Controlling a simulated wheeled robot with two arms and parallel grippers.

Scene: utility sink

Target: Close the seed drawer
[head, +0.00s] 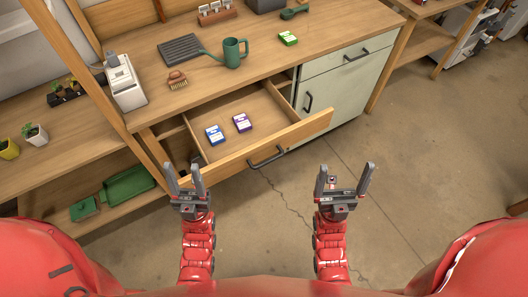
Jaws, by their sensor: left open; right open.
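The seed drawer (262,148) is wooden and stands pulled out from under the workbench, with a dark bar handle (267,158) on its front. A blue seed packet (214,135) and a purple seed packet (242,122) lie inside it. My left gripper (184,178) is open and empty, and in the picture it is close to the left end of the drawer front; I cannot tell whether they touch. My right gripper (343,180) is open and empty, over the floor to the right of the handle and apart from the drawer.
The workbench (290,70) carries a green watering can (232,53), a brush (177,81), a black tray (181,48), a green packet (288,38) and a white device (124,82). A pale green cabinet (335,92) is right of the drawer. The concrete floor (420,170) at right is clear.

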